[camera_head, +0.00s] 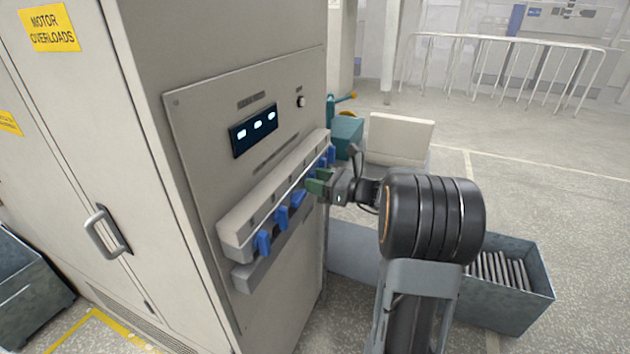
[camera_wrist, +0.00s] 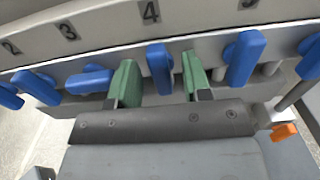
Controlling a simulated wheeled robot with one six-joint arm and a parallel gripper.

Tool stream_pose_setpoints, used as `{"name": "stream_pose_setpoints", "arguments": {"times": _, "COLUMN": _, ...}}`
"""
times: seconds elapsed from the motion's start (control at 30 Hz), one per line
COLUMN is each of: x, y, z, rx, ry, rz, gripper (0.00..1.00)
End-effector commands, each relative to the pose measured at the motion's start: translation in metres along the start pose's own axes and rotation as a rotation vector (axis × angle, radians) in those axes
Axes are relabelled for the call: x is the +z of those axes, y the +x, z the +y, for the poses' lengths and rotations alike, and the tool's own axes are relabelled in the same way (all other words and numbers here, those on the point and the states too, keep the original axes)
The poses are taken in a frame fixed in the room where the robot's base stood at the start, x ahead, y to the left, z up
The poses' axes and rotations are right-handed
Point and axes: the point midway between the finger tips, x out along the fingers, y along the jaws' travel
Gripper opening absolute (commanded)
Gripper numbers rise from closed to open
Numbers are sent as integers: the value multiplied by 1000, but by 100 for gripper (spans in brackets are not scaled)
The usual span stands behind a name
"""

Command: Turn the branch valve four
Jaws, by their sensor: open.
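The blue handle under label 4 (camera_wrist: 160,68) stands upright in the wrist view, between the two green fingertips of my gripper (camera_wrist: 160,80). The gripper is open, with a gap on each side of the handle. In the head view my gripper (camera_head: 318,184) reaches to the valve rail (camera_head: 262,202) on the grey cabinet; its fingers largely hide the handle there.
The handle under label 5 (camera_wrist: 246,57) stands close to the right finger. The handle under label 3 (camera_wrist: 88,80) lies sideways, close to the left finger. An orange piece (camera_wrist: 284,131) shows at lower right. A grey bin of rods (camera_head: 535,275) stands on the floor.

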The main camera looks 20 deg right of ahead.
Motion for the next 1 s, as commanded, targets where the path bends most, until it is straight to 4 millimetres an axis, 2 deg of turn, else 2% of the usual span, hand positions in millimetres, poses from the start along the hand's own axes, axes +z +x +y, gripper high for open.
{"name": "stream_pose_setpoints", "arguments": {"times": 0.37, "x": 0, "y": 4, "z": 0, "rx": 0, "ry": 0, "rz": 1, "gripper": 45}}
{"name": "stream_pose_setpoints", "arguments": {"times": 0.83, "x": 0, "y": 4, "z": 0, "rx": 1, "ry": 0, "rz": 1, "gripper": 0}}
{"name": "stream_pose_setpoints", "arguments": {"times": 1.0, "x": 0, "y": 5, "z": 2, "rx": 2, "ry": -5, "rz": 1, "gripper": 0}}
